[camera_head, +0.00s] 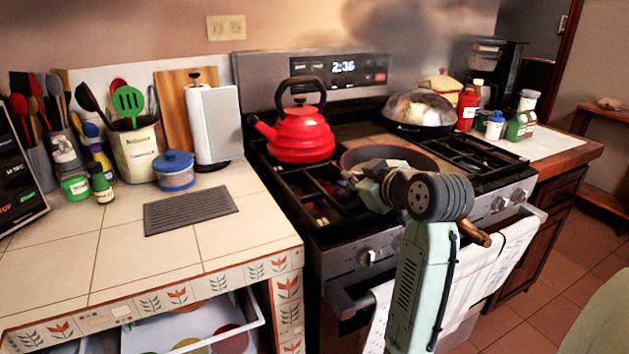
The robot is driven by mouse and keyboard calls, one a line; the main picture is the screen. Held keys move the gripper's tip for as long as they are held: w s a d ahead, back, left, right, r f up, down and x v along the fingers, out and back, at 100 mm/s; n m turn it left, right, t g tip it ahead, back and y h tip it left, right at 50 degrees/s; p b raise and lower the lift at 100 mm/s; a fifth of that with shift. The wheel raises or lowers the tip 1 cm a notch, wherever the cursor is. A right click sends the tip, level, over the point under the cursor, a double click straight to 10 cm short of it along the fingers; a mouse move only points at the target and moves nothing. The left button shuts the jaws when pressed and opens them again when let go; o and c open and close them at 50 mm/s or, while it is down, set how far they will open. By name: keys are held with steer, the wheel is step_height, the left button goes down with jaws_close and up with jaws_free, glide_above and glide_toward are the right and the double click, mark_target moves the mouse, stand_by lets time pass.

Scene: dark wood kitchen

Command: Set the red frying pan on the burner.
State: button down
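My gripper (368,187) is at the near left side of the pan, mostly hidden by my own wrist. Its fingers cannot be made out, nor whether it holds the pan. Black burner grates show at the front left (322,190) and right (478,152). Pan contact with a grate is unclear.
A red kettle (302,135) stands at the back left of the stove. A covered pan (420,112) sits at the back right. Knobs (367,256) and a towel-hung oven handle line the front. Counters with utensils and bottles flank the stove.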

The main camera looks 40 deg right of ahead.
steer(key=w+a+f+p, duration=0.1)
steer(key=w, duration=0.2)
steer(key=w+a+f+p, duration=0.1)
steer(key=w, duration=0.3)
steer(key=w+a+f+p, duration=0.1)
steer(key=w+a+p, duration=0.1)
steer(key=w, duration=0.1)
steer(key=shift+w+f, duration=0.15)
steer(key=shift+f, duration=0.05)
steer(key=shift+a+f, duration=0.1)
steer(key=shift+f, duration=0.4)
steer(key=c, duration=2.3)
jaws_free()
steer(key=shift+f, duration=0.25)
steer(key=shift+o, duration=1.1)
steer(key=shift+r, duration=0.1)
